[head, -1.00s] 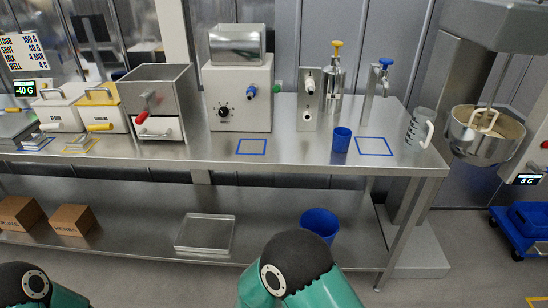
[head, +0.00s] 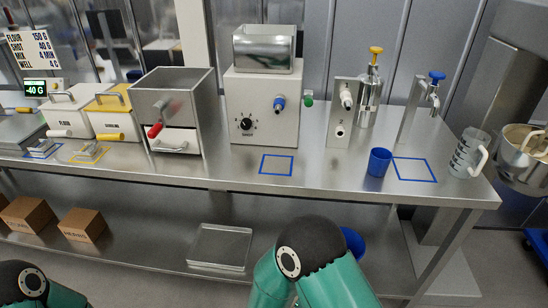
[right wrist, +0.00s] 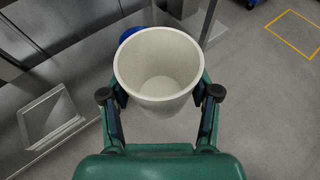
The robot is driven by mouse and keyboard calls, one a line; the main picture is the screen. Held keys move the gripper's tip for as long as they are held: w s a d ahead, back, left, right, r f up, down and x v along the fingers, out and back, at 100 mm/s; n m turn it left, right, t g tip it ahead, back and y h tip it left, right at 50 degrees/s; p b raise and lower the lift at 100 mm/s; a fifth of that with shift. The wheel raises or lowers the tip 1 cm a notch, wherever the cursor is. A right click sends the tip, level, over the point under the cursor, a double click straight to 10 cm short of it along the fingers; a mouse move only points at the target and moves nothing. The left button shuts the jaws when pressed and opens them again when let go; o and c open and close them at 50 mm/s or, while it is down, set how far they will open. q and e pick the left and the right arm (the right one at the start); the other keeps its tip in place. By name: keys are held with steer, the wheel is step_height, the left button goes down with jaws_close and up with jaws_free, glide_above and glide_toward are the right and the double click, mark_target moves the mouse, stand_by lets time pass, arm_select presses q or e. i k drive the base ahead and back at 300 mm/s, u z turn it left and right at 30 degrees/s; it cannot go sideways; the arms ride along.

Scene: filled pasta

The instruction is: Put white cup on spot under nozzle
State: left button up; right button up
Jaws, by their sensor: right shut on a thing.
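A white cup (right wrist: 158,106), open side up and empty inside, is between the two fingers of my right gripper (right wrist: 160,93) in the right wrist view. The gripper is shut on it. The head view shows neither the cup nor either gripper, only parts of my arms. On the bench, one blue square outline (head: 277,165) lies in front of a white machine with a blue nozzle (head: 279,103). Another blue square outline (head: 414,169) lies near a tap with a blue top (head: 436,80). I cannot tell which nozzle is meant.
A blue cup (head: 379,162) stands just left of the right square. A clear jug (head: 469,153) stands at the bench's right end. A panel with taps (head: 343,112) stands behind. Both squares are empty. The lower shelf holds a tray (head: 219,247) and boxes (head: 82,225).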

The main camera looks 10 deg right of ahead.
mark_target(279, 166)
steer(key=u, duration=0.05)
steer(key=i, duration=0.85)
steer(key=z, duration=0.1)
